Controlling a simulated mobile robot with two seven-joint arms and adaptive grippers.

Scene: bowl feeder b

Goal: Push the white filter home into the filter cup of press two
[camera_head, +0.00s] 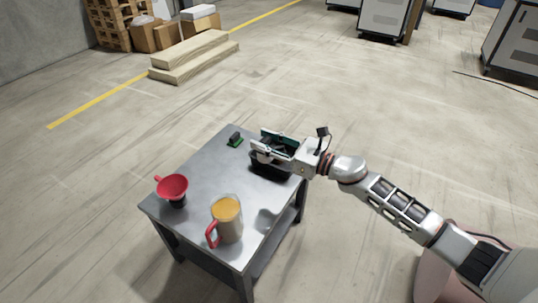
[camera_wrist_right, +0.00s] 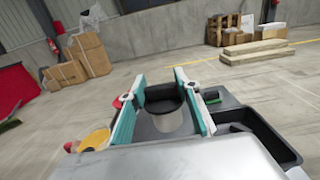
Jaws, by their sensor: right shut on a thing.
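My right gripper (camera_head: 257,144) is over the far right part of the table, with its teal-padded fingers on either side of a cylinder. In the wrist view the right gripper (camera_wrist_right: 160,86) is shut on this cylinder (camera_wrist_right: 172,122), which has a pale grey-white body and a black upper part. I cannot tell whether it is a press part or whether the white filter is in it. A red cup (camera_head: 172,186) on a dark base stands at the table's left corner, away from the gripper. No separate white filter can be made out. My left gripper is out of view.
A jug (camera_head: 228,221) with yellow-orange contents and a red handle stands at the table's near side. A black tray (camera_wrist_right: 262,140) lies beside and below the right gripper. A small black-and-green item (camera_head: 235,140) is near the far edge. The grey table's (camera_head: 215,165) middle is clear.

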